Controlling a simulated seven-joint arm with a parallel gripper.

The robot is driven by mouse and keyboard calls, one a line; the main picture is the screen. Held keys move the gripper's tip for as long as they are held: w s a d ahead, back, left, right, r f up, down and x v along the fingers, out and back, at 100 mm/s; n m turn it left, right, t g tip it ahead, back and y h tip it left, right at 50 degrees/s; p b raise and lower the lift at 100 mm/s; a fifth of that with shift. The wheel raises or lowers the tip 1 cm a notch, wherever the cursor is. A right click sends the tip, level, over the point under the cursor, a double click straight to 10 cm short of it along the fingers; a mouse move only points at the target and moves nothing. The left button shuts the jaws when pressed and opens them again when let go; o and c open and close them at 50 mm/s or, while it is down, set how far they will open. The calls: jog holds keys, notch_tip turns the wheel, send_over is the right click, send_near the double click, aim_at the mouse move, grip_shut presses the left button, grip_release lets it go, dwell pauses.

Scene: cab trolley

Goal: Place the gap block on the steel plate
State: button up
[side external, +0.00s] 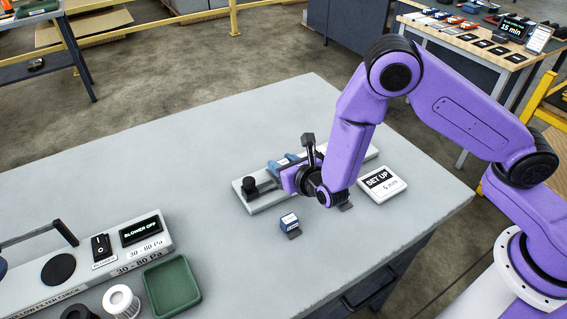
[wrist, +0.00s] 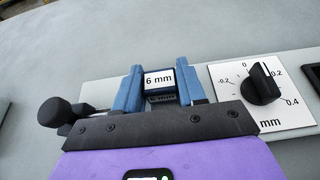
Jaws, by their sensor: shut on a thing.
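My gripper (wrist: 159,72) shows in the wrist view with two blue fingers shut on a dark gap block (wrist: 160,79) labelled "6 mm". In the side view my gripper (side external: 286,163) is over the long light-grey plate fixture (side external: 262,203), whose grey base also shows in the wrist view (wrist: 98,92). I take this base to be the steel plate. A black knob (wrist: 60,112) is at the fixture's left, and a black dial (wrist: 262,84) marked in mm is to the right.
A "SET UP 6 mm" sign (side external: 382,184) is to the right. A blower unit (side external: 100,250) and a green tray (side external: 172,286) are at the left. The table's back left is clear.

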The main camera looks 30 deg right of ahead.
jog(key=shift+f, duration=0.1)
jog(key=o, duration=1.1)
